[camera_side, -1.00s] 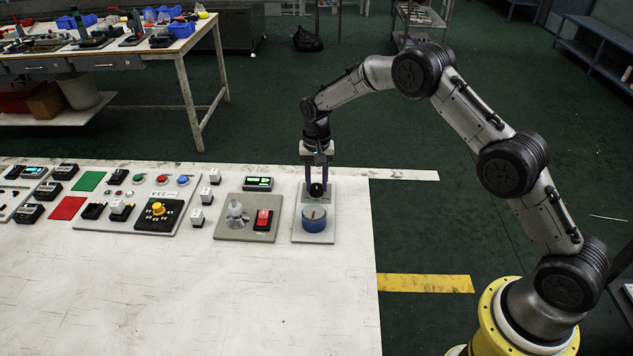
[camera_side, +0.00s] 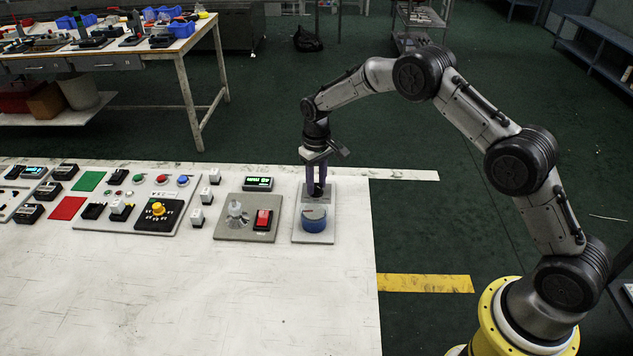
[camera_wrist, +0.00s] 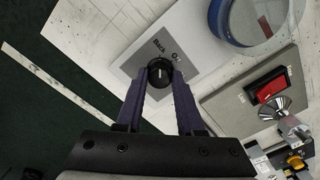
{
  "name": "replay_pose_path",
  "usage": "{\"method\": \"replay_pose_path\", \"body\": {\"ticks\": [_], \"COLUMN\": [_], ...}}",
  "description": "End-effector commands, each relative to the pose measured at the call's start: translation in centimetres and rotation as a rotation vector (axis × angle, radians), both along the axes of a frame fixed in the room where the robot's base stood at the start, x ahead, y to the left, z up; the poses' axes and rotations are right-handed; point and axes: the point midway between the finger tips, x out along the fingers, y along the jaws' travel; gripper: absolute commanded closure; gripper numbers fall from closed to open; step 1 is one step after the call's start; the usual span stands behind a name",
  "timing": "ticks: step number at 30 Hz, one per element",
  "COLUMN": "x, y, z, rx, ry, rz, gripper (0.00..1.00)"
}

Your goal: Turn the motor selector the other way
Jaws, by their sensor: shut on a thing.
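The motor selector is a black round knob (camera_wrist: 160,70) with a white pointer line, on a grey plate (camera_wrist: 186,68). Lettering beside it includes "Back"; a second, shorter label is too small to read surely. In the wrist view the pointer line runs roughly up the picture. My gripper (camera_side: 318,191) points down over the plate with its two purple fingers shut on the knob, one on each side. In the side view the fingers largely hide the knob.
A blue round drum (camera_side: 314,218) with a clear top sits just in front of the selector on the same white panel (camera_side: 313,237). To the left is a grey panel with a red rocker switch (camera_side: 263,218) and a silver cone-shaped part (camera_side: 237,212). The front tabletop (camera_side: 230,305) is clear.

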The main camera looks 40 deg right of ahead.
Motion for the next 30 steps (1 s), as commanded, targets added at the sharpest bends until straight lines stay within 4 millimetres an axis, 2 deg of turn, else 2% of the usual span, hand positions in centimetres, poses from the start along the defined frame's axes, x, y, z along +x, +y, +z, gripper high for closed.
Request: {"method": "replay_pose_path", "body": {"ticks": [17, 18, 21, 22, 30], "x": [0.06, 0.06, 0.06, 0.05, 0.03], "y": [0.00, 0.00, 0.00, 0.00, 0.00], "z": [0.12, 0.12, 0.10, 0.10, 0.07], "rx": [-0.001, -0.001, -0.001, 0.000, 0.000], "ry": [-0.002, -0.002, -0.002, -0.002, -0.001], "rz": [0.032, 0.032, 0.031, 0.031, 0.029], "gripper": [1.00, 0.56, 0.38, 0.33, 0.33]}}
